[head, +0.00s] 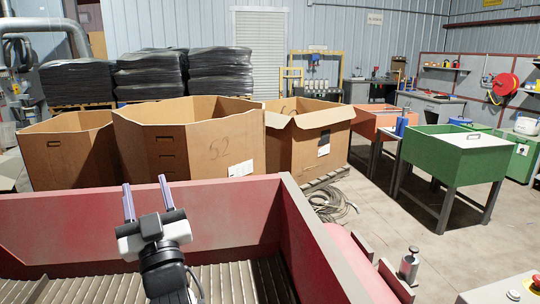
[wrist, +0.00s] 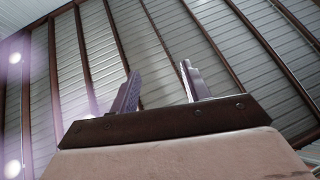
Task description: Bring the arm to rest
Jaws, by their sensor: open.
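My gripper (head: 147,203) shows in the head view at the lower left, raised above the ribbed bed of a red-walled hopper (head: 235,217). Its two purple-grey fingers point up and stand apart with nothing between them. In the wrist view my gripper (wrist: 158,88) is also open and empty, with its fingers against the ceiling. No cable is in the gripper.
Several large cardboard boxes (head: 190,115) stand just beyond the hopper's far wall. A coil of cable (head: 328,203) lies on the floor to the right. A green bin on legs (head: 453,155) and an orange bin (head: 376,118) stand at the right. Open floor lies between them.

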